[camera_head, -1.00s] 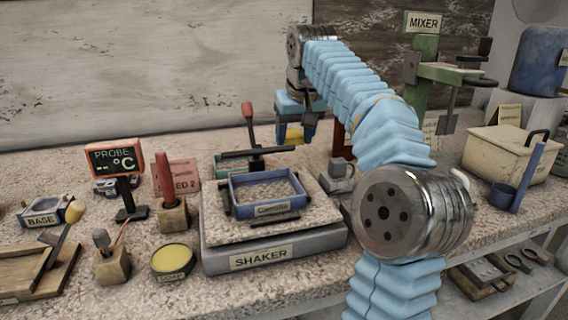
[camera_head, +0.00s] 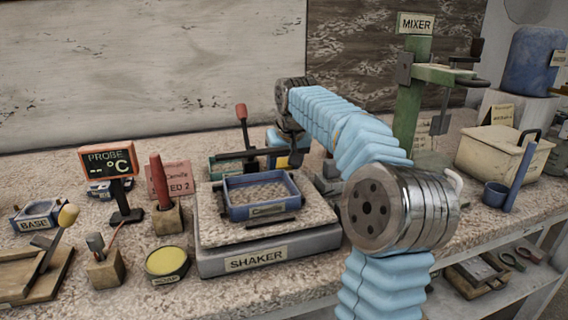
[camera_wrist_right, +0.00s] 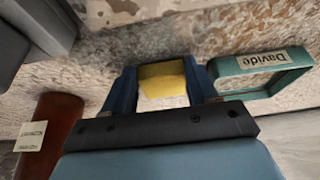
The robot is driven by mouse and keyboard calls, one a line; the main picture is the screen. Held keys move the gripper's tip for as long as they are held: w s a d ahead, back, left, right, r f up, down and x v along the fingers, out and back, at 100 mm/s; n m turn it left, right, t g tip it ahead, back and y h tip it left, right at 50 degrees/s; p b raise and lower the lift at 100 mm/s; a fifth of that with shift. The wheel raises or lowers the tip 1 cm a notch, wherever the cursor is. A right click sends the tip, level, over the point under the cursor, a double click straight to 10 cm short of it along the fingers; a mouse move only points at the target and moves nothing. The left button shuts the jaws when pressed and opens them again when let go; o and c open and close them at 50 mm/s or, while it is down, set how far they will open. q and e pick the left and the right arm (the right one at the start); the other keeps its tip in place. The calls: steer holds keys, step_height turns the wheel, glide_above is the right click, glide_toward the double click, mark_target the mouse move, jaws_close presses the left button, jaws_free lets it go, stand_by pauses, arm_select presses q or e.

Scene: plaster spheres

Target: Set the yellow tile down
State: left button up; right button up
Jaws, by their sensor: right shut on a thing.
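My right gripper (camera_wrist_right: 162,88) is shut on the yellow tile (camera_wrist_right: 163,80), which sits between its two blue fingers in the right wrist view. In the head view the right gripper (camera_head: 289,158) is low over the back of the bench, behind the shaker, and mostly hidden by my own arm and nearby things. The tile is barely visible there. A green frame labelled Davide (camera_wrist_right: 262,66) lies close beside the right-hand finger in the wrist view. I cannot tell whether the tile touches the bench. My left gripper is not in view.
The shaker (camera_head: 258,261) carries a blue frame labelled Camilla (camera_head: 266,211) in front of the gripper. A red-handled lever (camera_head: 242,112) stands left of it. A brown cylinder (camera_wrist_right: 50,130) stands at left in the wrist view. The green mixer (camera_head: 409,105) stands to the right.

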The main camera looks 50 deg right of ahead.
steer(key=shift+f, duration=0.15)
steer(key=o, duration=1.1)
steer(key=shift+c, duration=0.2)
